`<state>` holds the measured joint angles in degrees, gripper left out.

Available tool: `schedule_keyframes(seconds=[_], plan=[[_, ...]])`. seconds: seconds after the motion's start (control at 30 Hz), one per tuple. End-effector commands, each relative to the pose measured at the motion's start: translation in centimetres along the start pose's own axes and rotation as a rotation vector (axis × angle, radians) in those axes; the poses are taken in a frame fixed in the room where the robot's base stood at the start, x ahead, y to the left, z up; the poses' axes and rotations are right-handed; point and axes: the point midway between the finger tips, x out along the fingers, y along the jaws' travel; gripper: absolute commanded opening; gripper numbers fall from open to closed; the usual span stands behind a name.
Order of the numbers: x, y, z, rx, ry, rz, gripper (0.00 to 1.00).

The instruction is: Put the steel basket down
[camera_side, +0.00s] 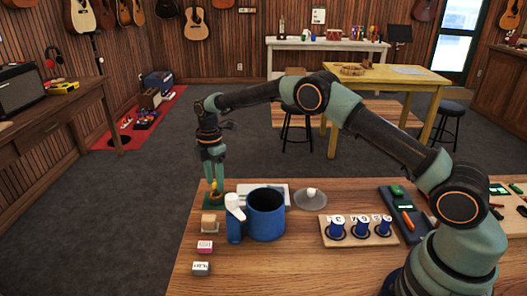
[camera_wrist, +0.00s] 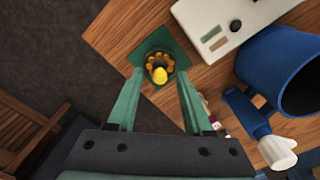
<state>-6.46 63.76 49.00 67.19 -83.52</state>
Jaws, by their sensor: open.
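No thing that I can clearly tell as a steel basket shows. A small round thing (camera_wrist: 160,66) with a yellow middle and a ring of amber pieces sits on a dark green square mat (camera_wrist: 178,39) at the table's corner. Its yellow part also shows low by the fingers in the side view (camera_side: 214,187). I cannot tell whether it is the basket. My gripper (camera_wrist: 159,80) is open, its green fingers spread to either side of the round thing in the wrist view. In the side view my gripper (camera_side: 214,178) points down over the mat. Nothing is seen held.
A large blue container (camera_side: 266,218) and a blue-and-white upright thing (camera_side: 235,218) stand right of my gripper. A pale flat box (camera_side: 277,188) lies behind them. Small blocks (camera_side: 205,246) sit in front. A wooden rack (camera_side: 333,241) holds blue spools. The table's left edge is close.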

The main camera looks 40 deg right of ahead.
Motion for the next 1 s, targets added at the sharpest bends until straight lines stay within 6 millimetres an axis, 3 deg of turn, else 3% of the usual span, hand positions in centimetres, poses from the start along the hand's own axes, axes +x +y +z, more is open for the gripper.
schedule_keyframes(seconds=[0.4,0.73,0.87,1.0], plan=[[-8.3,0.1,0.0,0.000,0.000,0.004,0.51],[-11.6,-0.2,0.2,0.033,0.002,0.013,0.51],[-14.4,-1.3,0.8,0.144,0.009,0.050,0.51],[-18.2,-3.7,1.8,0.326,0.027,0.105,0.51]])
